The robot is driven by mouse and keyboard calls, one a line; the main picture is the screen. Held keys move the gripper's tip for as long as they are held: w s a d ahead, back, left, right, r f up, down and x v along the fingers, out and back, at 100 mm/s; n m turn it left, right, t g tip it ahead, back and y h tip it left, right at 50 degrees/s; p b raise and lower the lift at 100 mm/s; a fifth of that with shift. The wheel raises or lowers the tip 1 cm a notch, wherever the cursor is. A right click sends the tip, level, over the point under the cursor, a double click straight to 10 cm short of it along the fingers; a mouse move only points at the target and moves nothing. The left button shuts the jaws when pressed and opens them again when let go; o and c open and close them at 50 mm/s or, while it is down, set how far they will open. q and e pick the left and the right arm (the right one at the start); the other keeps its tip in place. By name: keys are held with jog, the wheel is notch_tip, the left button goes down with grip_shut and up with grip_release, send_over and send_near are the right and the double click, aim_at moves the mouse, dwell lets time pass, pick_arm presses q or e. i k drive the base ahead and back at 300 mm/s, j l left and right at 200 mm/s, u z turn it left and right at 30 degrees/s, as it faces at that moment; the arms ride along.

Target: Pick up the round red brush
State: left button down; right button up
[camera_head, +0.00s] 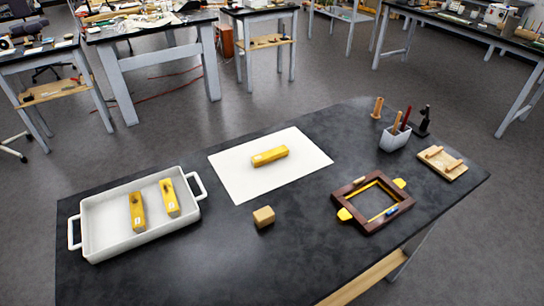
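A thin red handle (406,116) stands upright, slightly tilted, in a small white cup (393,139) at the right of the dark table. It looks like the round red brush; its lower part is hidden inside the cup, and it is too small to tell its shape. A thin tan-orange stick (396,122) stands beside it in the same cup. Neither of my grippers is in view.
On the dark table (300,262), a white tray (96,254) holds two yellow blocks. White paper (228,163) bears another. A wooden cube (263,217), brown frame (351,222), wooden board (458,172), wooden peg (377,107) and black object (424,121) stand apart.

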aim_at(406, 120)
jog(key=i+l+z, duration=0.15)
jog(key=l, duration=0.25)
jog(key=i+l+z, duration=0.2)
jog(key=l, duration=0.2)
jog(key=i+l+z, duration=0.15)
jog(key=l, duration=0.25)
jog(key=i+u, duration=0.15)
jog(key=u, duration=0.25)
jog(key=i+l+u, duration=0.1)
jog(key=u, duration=0.25)
jog(key=i+l+u, duration=0.1)
jog(key=u, duration=0.3)
jog(key=i+l+u, duration=0.1)
jog(key=u, duration=0.25)
jog(key=k+l+z, duration=0.1)
jog(key=l+z, duration=0.65)
jog(key=z, duration=0.25)
